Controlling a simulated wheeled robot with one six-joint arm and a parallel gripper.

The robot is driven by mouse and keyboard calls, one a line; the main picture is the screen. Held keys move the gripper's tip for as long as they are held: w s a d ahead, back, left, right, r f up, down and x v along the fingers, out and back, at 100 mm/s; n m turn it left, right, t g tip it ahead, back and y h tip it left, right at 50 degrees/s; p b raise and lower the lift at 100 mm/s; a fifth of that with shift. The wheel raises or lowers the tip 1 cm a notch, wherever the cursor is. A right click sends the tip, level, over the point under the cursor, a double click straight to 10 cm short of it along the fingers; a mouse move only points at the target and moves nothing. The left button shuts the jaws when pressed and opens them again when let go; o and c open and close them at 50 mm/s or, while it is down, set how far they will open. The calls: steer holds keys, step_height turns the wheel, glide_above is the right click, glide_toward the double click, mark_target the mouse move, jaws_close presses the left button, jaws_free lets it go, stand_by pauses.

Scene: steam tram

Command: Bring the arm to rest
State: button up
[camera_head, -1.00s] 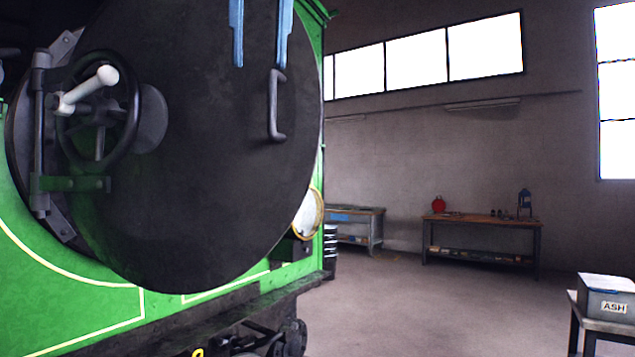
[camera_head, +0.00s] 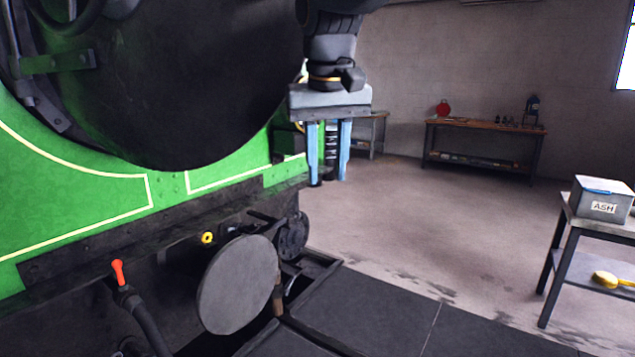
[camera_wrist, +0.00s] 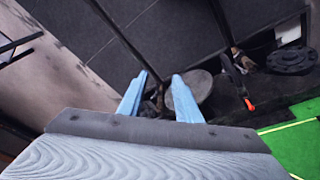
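My gripper (camera_head: 328,180) hangs below my wrist right of the green tram front, its two blue fingers pointing down. The fingers are apart with nothing between them. In the wrist view my gripper (camera_wrist: 159,75) also shows its fingers spread and empty, with the floor and a round grey buffer (camera_wrist: 197,88) beyond them. The tram's dark round smokebox door (camera_head: 170,80) is at the upper left, partly out of frame. My gripper is clear of the door and not seen touching anything.
The grey buffer (camera_head: 238,285) juts out at the tram's front, beside a red-ended hose (camera_head: 118,272). A small table (camera_head: 562,225) with an ASH box (camera_head: 601,200) stands at right. A workbench (camera_head: 485,142) is at the back. The floor between is open.

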steer(key=s+d+f+b, duration=0.1)
steer(key=d+f, duration=0.3)
steer(key=f, duration=0.3)
steer(key=s+d+f+m+g+b, duration=0.1)
steer(key=s+d+f, duration=0.15)
steer(key=f, duration=0.45)
steer(key=d+f+b, duration=0.1)
steer(key=d+f, duration=0.4)
steer(key=f, duration=0.3)
steer(key=s+d+f+m+b, duration=0.1)
steer(key=s+d+f, duration=0.5)
steer(key=s+f, duration=0.3)
step_height(320, 180, down, 3)
steer(key=shift+s+d+f, duration=0.15)
steer(key=shift+s+f, duration=0.05)
steer(key=shift+s, duration=0.05)
